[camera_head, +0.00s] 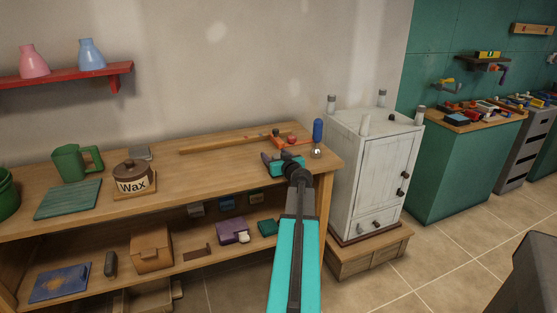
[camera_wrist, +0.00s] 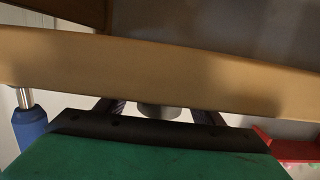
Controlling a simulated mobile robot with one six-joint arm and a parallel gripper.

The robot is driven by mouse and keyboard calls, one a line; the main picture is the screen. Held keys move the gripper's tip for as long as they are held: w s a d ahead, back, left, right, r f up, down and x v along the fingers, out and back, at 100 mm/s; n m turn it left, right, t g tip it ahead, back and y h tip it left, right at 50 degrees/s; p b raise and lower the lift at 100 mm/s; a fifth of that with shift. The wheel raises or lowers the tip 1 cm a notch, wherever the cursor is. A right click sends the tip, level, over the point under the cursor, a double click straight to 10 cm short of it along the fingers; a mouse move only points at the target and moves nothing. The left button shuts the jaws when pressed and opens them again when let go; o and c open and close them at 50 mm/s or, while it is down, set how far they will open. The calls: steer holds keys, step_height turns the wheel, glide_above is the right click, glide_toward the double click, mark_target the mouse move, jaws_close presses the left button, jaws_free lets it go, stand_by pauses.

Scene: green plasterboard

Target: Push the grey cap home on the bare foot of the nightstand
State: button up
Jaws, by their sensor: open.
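The white nightstand (camera_head: 378,160) stands with its feet upward. Its front-left foot (camera_head: 365,124) is bare and pale; the other three feet (camera_head: 331,103) carry grey caps. My gripper (camera_head: 272,160) is low over the right part of the workbench, left of the nightstand. In the wrist view its two dark fingers (camera_wrist: 158,118) stand apart. A round grey piece, apparently the loose grey cap (camera_wrist: 158,110), shows between them, partly hidden by the gripper body. I cannot tell whether either finger touches it. The head view does not show this cap.
A blue-handled screwdriver (camera_head: 317,132) stands close right of my gripper and also shows in the wrist view (camera_wrist: 29,125). A red and wooden clamp (camera_head: 278,140) lies just behind. The wax pot (camera_head: 133,176) is farther left. The nightstand rests on a wooden crate (camera_head: 368,256).

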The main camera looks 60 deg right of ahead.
steer(key=c, duration=1.1)
steer(key=shift+r, duration=0.2)
steer(key=shift+r, duration=1.65)
steer(key=b+v, duration=0.1)
steer(key=v, duration=0.3)
steer(key=b+v, duration=0.1)
steer(key=v, duration=0.4)
steer(key=f+b+v, duration=0.1)
steer(key=b+v, duration=0.1)
steer(key=v, duration=0.2)
steer(key=shift+s, duration=0.25)
steer(key=shift+b, duration=0.4)
steer(key=b, duration=0.6)
steer(key=shift+s+a, duration=0.2)
steer(key=shift+s, duration=0.1)
